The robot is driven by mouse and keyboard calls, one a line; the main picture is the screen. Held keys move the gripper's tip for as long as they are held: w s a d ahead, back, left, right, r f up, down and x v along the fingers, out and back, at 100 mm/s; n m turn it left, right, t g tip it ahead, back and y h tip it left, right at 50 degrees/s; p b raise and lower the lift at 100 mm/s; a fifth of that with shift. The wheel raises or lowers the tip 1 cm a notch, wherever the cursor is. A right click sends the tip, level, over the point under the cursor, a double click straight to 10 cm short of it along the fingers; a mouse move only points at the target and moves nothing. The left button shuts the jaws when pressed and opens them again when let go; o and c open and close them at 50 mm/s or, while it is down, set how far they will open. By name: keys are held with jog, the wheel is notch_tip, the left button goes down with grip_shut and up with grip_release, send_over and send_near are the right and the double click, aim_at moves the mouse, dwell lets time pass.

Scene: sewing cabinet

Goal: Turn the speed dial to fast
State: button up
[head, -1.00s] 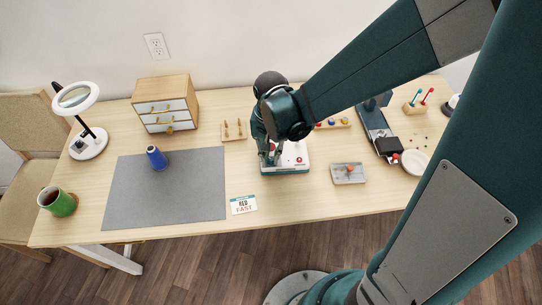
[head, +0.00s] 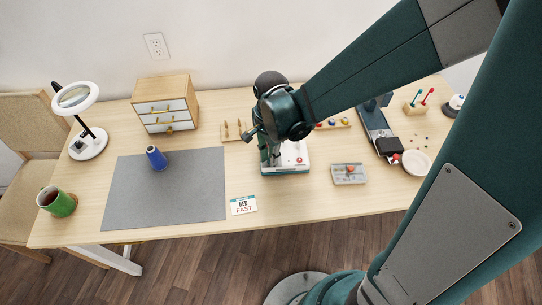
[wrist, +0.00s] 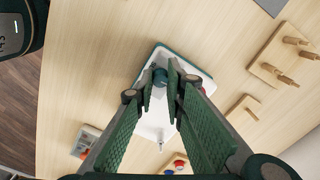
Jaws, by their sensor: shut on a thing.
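A white machine with a teal base edge (head: 298,160) stands at the middle of the table, largely hidden behind my arm in the head view. In the wrist view its white top (wrist: 152,127) lies below my gripper (wrist: 161,76). My fingers are close together around a dark teal round part (wrist: 160,77) on this machine, which looks like a knob. The fingers cover much of it, and no dial marking can be read. My gripper is shut on this part. A card (head: 243,205) reading "RED" and "FAST" lies at the table's front edge.
A small grey box with a red knob (head: 349,174) lies right of the machine. A wooden peg board (head: 236,134) stands close on its left. A grey mat (head: 190,195) with a blue spool (head: 156,158) is further left. The table front between card and grey box is clear.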

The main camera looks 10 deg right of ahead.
dwell(0.3)
jog(key=o, duration=0.9)
jog(key=shift+r, duration=0.15)
jog(key=shift+r, duration=5.85)
jog(key=shift+d, duration=0.1)
